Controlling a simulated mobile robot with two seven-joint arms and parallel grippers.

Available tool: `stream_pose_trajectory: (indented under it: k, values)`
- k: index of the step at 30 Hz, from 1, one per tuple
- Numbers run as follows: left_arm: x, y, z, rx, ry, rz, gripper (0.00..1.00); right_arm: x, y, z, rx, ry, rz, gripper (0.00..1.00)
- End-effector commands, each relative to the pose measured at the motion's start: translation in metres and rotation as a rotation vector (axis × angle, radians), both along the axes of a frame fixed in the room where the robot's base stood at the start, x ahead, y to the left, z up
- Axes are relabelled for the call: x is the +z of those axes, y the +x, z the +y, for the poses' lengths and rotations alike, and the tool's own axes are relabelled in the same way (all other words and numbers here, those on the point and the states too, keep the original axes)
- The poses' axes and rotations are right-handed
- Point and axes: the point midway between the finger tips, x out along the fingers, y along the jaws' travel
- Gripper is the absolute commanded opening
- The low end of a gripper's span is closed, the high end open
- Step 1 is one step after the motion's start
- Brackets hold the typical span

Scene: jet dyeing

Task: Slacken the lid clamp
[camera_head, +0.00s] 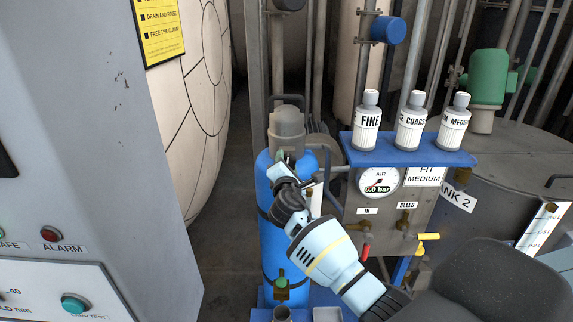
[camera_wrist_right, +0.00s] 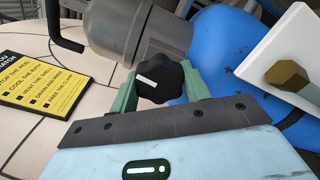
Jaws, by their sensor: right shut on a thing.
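A black lobed knob (camera_wrist_right: 158,78) with a white mark, seemingly the lid clamp, sits on a grey cylindrical lid housing (camera_wrist_right: 140,28) in the right wrist view. My right gripper (camera_wrist_right: 162,88) has its green fingers on either side of the knob and is shut on it. In the head view the grey housing (camera_head: 287,124) tops a blue cylinder (camera_head: 268,235). My right gripper (camera_head: 285,163) reaches up to just below the housing there, and largely hides the knob. My left gripper is not in view.
A blue shelf (camera_head: 460,158) right of the cylinder carries three white bottles (camera_head: 411,123). Below it are an air gauge (camera_head: 378,182) reading 0.0 bar and two valves. A grey control cabinet (camera_head: 95,130) stands at left. A black handle (camera_wrist_right: 62,30) juts from the housing.

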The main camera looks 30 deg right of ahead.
Motion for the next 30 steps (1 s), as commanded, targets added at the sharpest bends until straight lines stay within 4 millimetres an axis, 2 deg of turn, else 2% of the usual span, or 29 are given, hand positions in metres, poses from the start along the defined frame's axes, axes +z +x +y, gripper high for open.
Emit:
stream_pose_trajectory:
  k: [9,26,27,30]
  values:
    - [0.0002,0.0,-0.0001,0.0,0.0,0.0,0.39,0.0016,0.0001,-0.0012,-0.001,-0.116,0.067,0.24]
    - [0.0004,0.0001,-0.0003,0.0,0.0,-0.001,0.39,0.0015,0.0001,-0.0009,-0.001,-0.144,0.084,0.24]
    - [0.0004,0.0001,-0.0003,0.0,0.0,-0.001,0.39,0.0015,0.0001,-0.0009,-0.001,-0.144,0.084,0.48]
    - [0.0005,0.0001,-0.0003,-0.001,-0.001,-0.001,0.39,0.0015,0.0001,-0.0008,-0.001,-0.143,0.084,0.61]
